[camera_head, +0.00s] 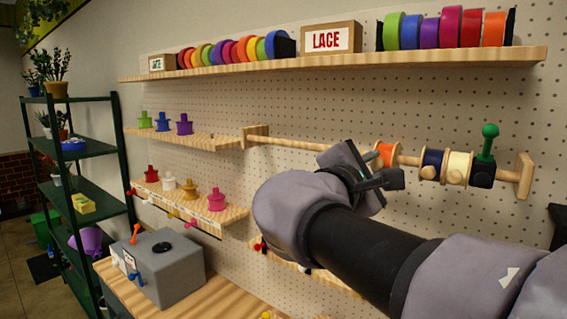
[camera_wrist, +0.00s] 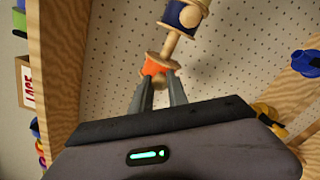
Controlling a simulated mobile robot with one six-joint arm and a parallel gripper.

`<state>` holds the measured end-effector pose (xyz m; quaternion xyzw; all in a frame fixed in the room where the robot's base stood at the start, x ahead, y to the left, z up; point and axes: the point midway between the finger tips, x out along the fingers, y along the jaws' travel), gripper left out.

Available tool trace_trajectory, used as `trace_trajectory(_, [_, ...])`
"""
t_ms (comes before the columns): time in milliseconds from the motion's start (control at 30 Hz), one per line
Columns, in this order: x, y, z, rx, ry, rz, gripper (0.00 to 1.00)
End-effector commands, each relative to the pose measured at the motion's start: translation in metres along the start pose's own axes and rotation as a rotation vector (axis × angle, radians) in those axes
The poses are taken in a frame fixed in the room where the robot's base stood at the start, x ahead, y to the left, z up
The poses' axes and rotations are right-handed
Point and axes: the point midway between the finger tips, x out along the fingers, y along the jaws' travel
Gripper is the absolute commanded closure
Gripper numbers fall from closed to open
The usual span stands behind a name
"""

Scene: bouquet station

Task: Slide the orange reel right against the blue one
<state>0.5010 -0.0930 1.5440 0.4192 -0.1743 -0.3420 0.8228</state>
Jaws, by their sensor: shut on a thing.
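The orange reel (camera_head: 386,154) sits on the wooden rod (camera_head: 300,143) fixed to the pegboard. My gripper (camera_head: 388,180) is at the reel, and its fingers are shut on it. The wrist view shows the orange reel (camera_wrist: 155,67) between the two fingertips (camera_wrist: 157,76). The blue reel (camera_head: 432,164) is farther right on the same rod, with a stretch of bare rod between it and the orange one. In the wrist view the blue reel (camera_wrist: 181,15) is at the top edge, partly cut off.
A cream reel (camera_head: 458,168) and a black block with a green knob (camera_head: 487,150) stand right of the blue reel. The upper shelf (camera_head: 330,63) holds ribbon rolls and a LACE box (camera_head: 331,38). A lower shelf (camera_head: 190,208) holds small coloured spools.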

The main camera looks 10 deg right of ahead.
Motion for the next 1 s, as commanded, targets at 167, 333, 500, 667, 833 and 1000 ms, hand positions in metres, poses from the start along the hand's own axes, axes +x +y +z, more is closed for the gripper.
trace_trajectory(167, [0.000, -0.001, 0.000, 0.000, 0.000, -0.001, 1.00])
trace_trajectory(333, [0.000, -0.003, 0.002, 0.001, -0.001, -0.002, 1.00])
trace_trajectory(500, [0.001, -0.021, 0.024, 0.002, -0.003, -0.003, 1.00])
trace_trajectory(667, [0.000, -0.029, 0.037, 0.001, -0.002, -0.002, 1.00])
trace_trajectory(833, [0.000, -0.029, 0.038, 0.000, 0.000, -0.003, 1.00])
trace_trajectory(1000, [0.000, -0.029, 0.038, 0.000, -0.001, -0.003, 0.69])
